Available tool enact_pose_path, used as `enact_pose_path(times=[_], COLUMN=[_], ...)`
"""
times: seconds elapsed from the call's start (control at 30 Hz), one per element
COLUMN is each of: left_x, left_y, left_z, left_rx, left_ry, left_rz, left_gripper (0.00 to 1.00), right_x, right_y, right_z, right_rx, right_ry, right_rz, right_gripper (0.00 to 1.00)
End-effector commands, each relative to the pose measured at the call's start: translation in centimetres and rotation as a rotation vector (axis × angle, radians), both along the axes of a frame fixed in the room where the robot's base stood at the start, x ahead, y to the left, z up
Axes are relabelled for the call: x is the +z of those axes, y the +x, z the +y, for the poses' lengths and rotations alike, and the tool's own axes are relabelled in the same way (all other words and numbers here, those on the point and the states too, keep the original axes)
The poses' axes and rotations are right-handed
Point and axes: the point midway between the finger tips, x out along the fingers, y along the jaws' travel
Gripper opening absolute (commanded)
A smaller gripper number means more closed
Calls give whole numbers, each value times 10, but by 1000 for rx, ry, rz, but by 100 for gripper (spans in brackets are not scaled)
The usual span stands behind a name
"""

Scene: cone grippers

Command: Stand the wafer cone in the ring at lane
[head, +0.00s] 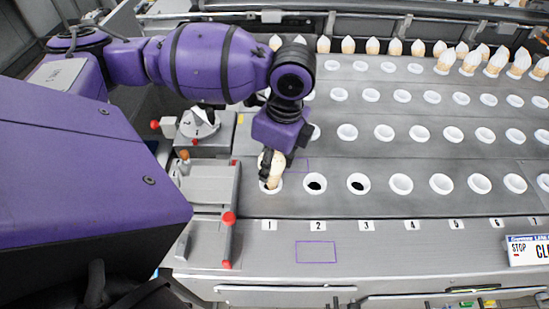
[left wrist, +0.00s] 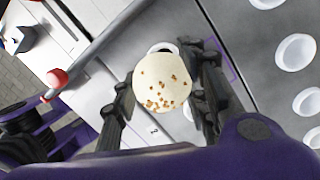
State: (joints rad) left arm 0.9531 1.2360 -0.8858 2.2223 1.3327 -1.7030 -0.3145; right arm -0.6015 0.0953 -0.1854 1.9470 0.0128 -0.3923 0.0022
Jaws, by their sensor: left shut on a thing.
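The wafer cone (left wrist: 162,82), with a pale round top dotted with brown bits, is between the fingers of my left gripper (left wrist: 162,95) in the left wrist view. The gripper is shut on it. In the head view the cone (head: 271,167) is over the white ring at lane 1 (head: 271,187), and my left gripper (head: 277,160) is around its upper part. The cone looks close to upright, its lower end at the ring; I cannot tell how deep it sits. My right gripper is not in view.
White rings at lane 2 (head: 314,184) and lane 3 (head: 358,184) have dark openings. More rings fill the rows behind, with several white-topped cones along the back. A red-knobbed lever (head: 228,219) stands left of lane 1.

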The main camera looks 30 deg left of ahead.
Motion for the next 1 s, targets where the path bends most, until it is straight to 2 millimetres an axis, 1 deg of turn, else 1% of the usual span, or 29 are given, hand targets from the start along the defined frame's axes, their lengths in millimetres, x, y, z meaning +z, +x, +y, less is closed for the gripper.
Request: enact_pose_path(times=[0.2,0.43,0.77,0.8,0.97,1.0], left_x=[-8,-15,-25,-25,-24,-24], left_y=[-1,-1,-1,-1,0,0], left_z=[1,0,0,0,0,0], left_rx=[1,1,1,1,1,1], left_ry=[1,0,-1,-1,-1,-1], left_rz=[2,3,2,2,1,1], left_gripper=[30,30,30,42,62,62], right_x=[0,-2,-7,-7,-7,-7], right_y=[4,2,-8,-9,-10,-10], right_z=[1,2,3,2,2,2], right_rx=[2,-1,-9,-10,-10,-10], right_ry=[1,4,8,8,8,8], right_rz=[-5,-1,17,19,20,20], right_gripper=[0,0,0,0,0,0])
